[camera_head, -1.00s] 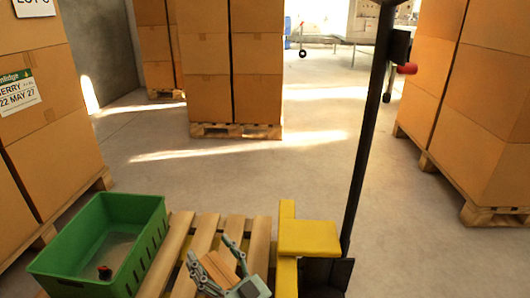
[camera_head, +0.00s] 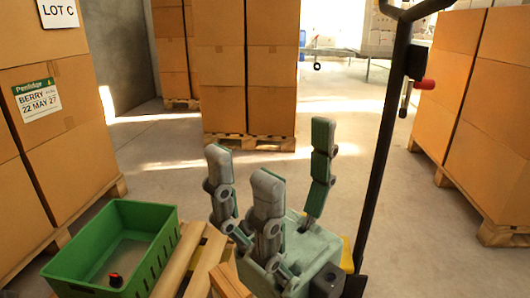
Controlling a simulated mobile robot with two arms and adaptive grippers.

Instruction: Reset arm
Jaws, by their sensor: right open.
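My right gripper (camera_head: 268,180) is large in the lower middle of the head view. It points upward with its grey-green fingers spread apart, open and empty. It stands in front of the yellow part of the pallet truck and hides much of it. My left gripper is not in view.
A green crate (camera_head: 166,237) with a small black and red object (camera_head: 115,279) inside sits at lower left beside wooden slats (camera_head: 203,262). A black pole with a handle (camera_head: 377,170) rises right of my gripper. Stacked cartons on pallets stand left, right (camera_head: 495,120) and behind (camera_head: 222,65). Floor between is clear.

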